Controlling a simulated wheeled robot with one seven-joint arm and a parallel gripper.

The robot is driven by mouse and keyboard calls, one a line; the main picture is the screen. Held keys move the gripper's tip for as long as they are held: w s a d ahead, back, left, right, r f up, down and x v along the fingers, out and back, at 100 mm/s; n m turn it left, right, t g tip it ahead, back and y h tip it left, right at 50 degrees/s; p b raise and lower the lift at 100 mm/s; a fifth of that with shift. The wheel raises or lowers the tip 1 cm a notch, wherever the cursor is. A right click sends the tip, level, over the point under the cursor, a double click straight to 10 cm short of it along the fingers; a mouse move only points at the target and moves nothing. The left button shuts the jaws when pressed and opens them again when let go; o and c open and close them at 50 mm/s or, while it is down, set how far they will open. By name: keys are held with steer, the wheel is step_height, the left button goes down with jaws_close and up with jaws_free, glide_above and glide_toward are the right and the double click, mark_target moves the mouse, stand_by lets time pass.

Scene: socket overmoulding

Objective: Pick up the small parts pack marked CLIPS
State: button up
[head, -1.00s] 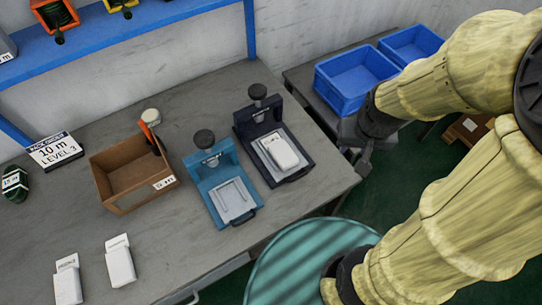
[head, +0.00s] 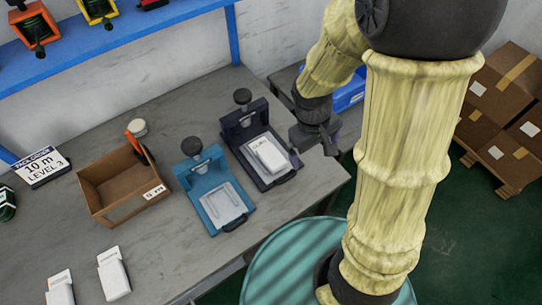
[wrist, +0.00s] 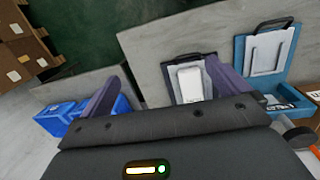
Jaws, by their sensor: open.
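A white small parts pack (head: 268,154) lies in the dark press fixture (head: 240,130) on the bench; its print may read CLIPS but is too small to be sure. Two more white packs, one at the front left (head: 60,290) and one beside it (head: 113,275), lie on the bench with unreadable print. My gripper (head: 322,140) is just right of the dark fixture, above the bench edge, apart from the pack. In the wrist view my gripper (wrist: 163,72) is open and empty, and the pack (wrist: 190,83) shows between the fingers, nearer the right one.
A teal press fixture (head: 206,188) stands left of the dark one. An open cardboard box (head: 105,205), a sign (head: 41,167) and a green coil (head: 6,203) are further left. A blue bin (head: 348,92) is behind my arm. Cardboard boxes (head: 500,90) stand on a pallet at right.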

steer(key=w+a+f+n+t+h, duration=0.3)
steer(key=a+f+n+h, duration=0.1)
steer(key=a+n, duration=0.4)
steer(key=w+a+f+n+t+h, duration=0.4)
steer(key=a+n, duration=0.4)
steer(key=n, duration=0.2)
steer(key=shift+w+f+n+t+h, duration=0.15)
steer(key=shift+f+n+t+h, duration=0.15)
steer(key=shift+f+h, duration=0.55)
steer(key=shift+f, duration=0.1)
steer(key=p, duration=0.2)
glide_toward(273, 155)
steer(key=x, duration=0.3)
steer(key=shift+w, duration=0.1)
steer(key=shift+w+d, duration=0.1)
steer(key=shift+d, duration=0.1)
steer(key=shift+p+x, duration=0.75)
steer(key=shift+x, duration=2.4)
steer(key=shift+f, duration=0.1)
